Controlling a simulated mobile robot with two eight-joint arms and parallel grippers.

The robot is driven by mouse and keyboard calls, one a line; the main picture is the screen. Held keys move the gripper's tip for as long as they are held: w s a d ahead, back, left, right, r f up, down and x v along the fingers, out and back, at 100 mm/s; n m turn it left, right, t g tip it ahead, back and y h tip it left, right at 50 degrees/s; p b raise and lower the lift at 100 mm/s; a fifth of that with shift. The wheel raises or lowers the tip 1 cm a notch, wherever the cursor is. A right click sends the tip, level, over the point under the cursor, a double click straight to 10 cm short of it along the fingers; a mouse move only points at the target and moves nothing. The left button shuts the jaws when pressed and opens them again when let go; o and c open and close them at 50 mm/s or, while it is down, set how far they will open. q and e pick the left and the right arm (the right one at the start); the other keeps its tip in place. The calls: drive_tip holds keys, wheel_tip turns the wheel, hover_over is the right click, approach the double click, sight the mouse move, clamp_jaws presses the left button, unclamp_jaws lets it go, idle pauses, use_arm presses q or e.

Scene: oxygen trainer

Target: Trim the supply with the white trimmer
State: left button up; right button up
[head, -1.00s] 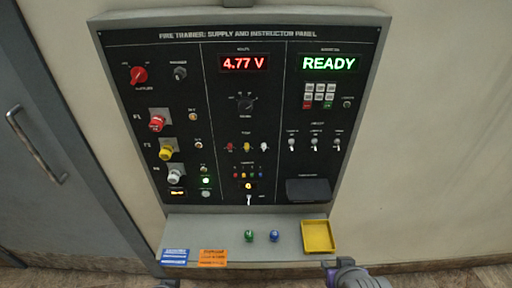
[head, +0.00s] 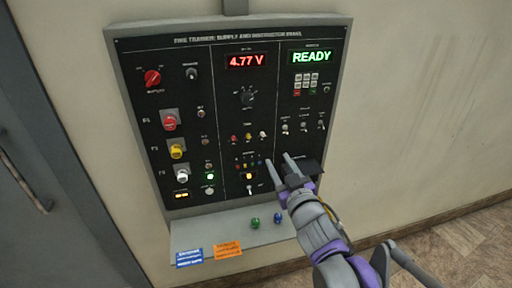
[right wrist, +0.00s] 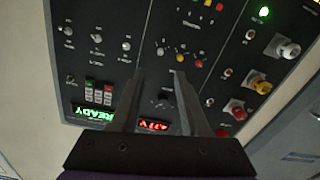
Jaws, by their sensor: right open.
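The white trimmer (head: 263,134) is the right one in a row with a yellow trimmer (head: 248,136) and a red trimmer (head: 234,138) in the panel's middle column. The voltage display (head: 247,61) above reads 4.77 V in red. My right gripper (head: 278,160) is open and empty, its fingertips below and slightly right of the white trimmer in the head view. In the upside-down right wrist view, the white trimmer (right wrist: 160,51) shows just beyond and between the open fingertips (right wrist: 158,72), apart from them. My left gripper is not in view.
A green READY display (head: 312,56) sits top right, with toggle switches (head: 303,127) below it. The shelf holds a green knob (head: 255,223), a blue knob (head: 278,218) and blue and orange cards (head: 228,250). My right arm covers the shelf's right end.

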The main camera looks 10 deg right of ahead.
sight(264, 136)
drive_tip(key=w, duration=0.7)
drive_tip(key=w+p, duration=0.1)
drive_tip(key=w, duration=0.3)
drive_tip(key=shift+a+r, duration=0.1)
drive_tip(key=shift+a, duration=0.25)
drive_tip(key=shift+c, duration=0.2)
clamp_jaws()
